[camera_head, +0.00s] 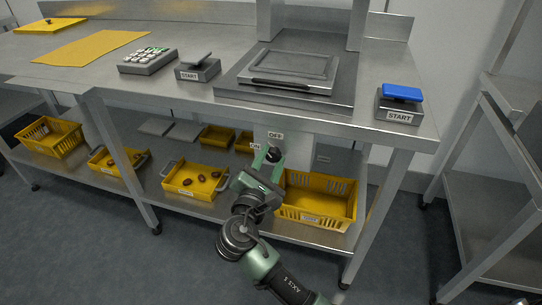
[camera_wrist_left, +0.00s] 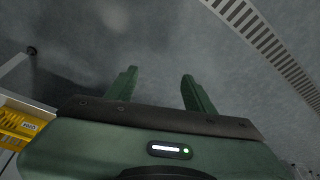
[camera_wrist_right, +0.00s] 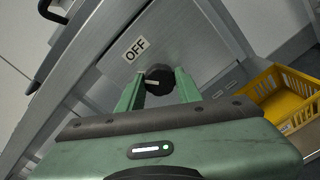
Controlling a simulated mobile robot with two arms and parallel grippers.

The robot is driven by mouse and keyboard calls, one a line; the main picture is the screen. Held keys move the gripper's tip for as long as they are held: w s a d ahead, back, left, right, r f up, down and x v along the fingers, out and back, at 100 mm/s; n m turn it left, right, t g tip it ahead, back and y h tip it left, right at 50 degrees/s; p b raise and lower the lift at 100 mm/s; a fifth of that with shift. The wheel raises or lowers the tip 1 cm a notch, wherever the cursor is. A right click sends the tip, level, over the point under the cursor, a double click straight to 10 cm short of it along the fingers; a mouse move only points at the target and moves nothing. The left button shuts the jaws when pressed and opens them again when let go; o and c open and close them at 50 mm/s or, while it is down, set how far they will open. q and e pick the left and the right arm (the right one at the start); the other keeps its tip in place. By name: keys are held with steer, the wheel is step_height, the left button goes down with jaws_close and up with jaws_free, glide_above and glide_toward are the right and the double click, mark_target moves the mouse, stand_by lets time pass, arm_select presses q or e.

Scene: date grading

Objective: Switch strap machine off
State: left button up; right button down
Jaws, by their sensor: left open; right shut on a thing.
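The strap machine (camera_head: 292,76) stands on the steel table, with a flat plate and a black handle on top. Its black rotary knob (camera_wrist_right: 158,79) is on the grey box under the table edge, beside an OFF label (camera_wrist_right: 136,48). The OFF label also shows in the head view (camera_head: 275,135), with an ON label (camera_head: 256,146) to its lower left. My right gripper (camera_wrist_right: 158,88) is shut on the knob, one finger on each side; a pale mark shows on the knob. My left gripper (camera_wrist_left: 160,80) is open and empty above the floor.
A yellow basket (camera_head: 318,205) sits on the lower shelf right of my right gripper. Trays with dates (camera_head: 196,180) lie to its left. A blue START button (camera_head: 402,93) and a grey START switch (camera_head: 198,68) are on the tabletop. A steel cart (camera_head: 512,105) stands right.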

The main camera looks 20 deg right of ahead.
steer(key=shift+f+m, duration=0.1)
steer(key=shift+m, duration=1.4)
steer(key=m+b, duration=0.1)
steer(key=m, duration=0.1)
steer(key=shift+m, duration=0.4)
arm_select(q)
steer(key=shift+v, duration=1.15)
arm_select(e)
steer(key=shift+m, duration=0.8)
arm_select(q)
steer(key=shift+a+b, duration=0.1)
steer(key=shift+b, duration=0.2)
arm_select(e)
steer(key=c, duration=1)
jaws_free()
steer(key=shift+o, duration=0.2)
